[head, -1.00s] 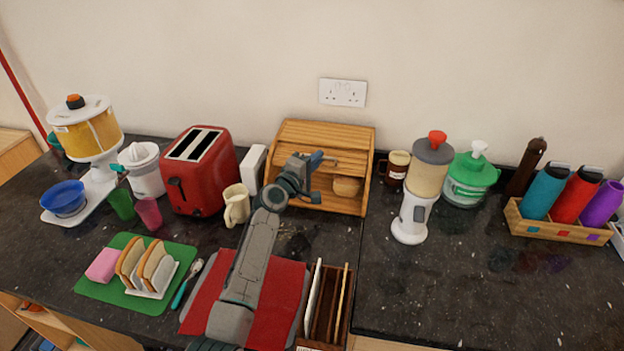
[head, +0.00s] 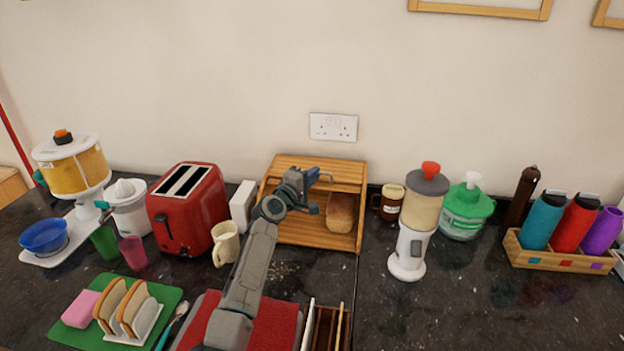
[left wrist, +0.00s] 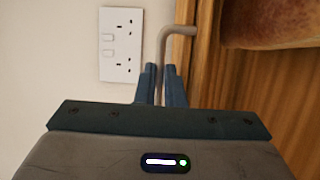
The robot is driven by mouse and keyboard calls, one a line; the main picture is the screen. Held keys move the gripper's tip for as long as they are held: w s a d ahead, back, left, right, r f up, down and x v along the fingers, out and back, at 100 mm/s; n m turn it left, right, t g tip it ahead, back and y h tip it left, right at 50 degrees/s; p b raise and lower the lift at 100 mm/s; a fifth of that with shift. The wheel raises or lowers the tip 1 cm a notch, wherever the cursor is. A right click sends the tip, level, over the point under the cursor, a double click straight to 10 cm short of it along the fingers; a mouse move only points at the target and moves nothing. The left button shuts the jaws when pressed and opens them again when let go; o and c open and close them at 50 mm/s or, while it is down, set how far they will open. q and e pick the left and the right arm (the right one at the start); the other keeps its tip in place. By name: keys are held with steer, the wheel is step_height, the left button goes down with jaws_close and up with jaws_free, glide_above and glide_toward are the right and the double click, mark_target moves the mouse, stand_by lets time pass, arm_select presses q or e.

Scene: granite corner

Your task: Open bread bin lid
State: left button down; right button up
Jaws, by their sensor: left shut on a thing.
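The wooden bread bin (head: 310,239) stands against the wall at the centre of the head view. Its lid (head: 345,184) is raised, and a loaf (head: 340,213) shows in the opening below it. My left gripper (head: 318,186) is in front of the lid. In the left wrist view my left gripper (left wrist: 162,88) is shut on the grey bar handle (left wrist: 178,31), which joins the lid's wooden edge. The loaf (left wrist: 265,25) shows there at the upper right. My arm hides part of the bin's left side. My right gripper is not in view.
A red toaster (head: 187,212), white box (head: 242,207) and cream jug (head: 226,243) stand left of the bin. A wall socket (head: 333,127) is above. The dark worktop is clear at front right.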

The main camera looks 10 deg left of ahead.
arm_select(q)
steer(key=shift+w+r, duration=0.1)
steer(key=shift+r, duration=0.6)
steer(key=c, duration=1.5)
jaws_free()
steer(key=shift+c, duration=0.2)
steer(key=shift+s, duration=0.3)
steer(key=shift+f, duration=0.15)
steer(key=p+v, duration=0.4)
steer(key=v, duration=0.6)
steer(key=shift+s+a+p, duration=0.15)
steer(key=shift+s+p, duration=0.15)
steer(key=shift+s, duration=0.05)
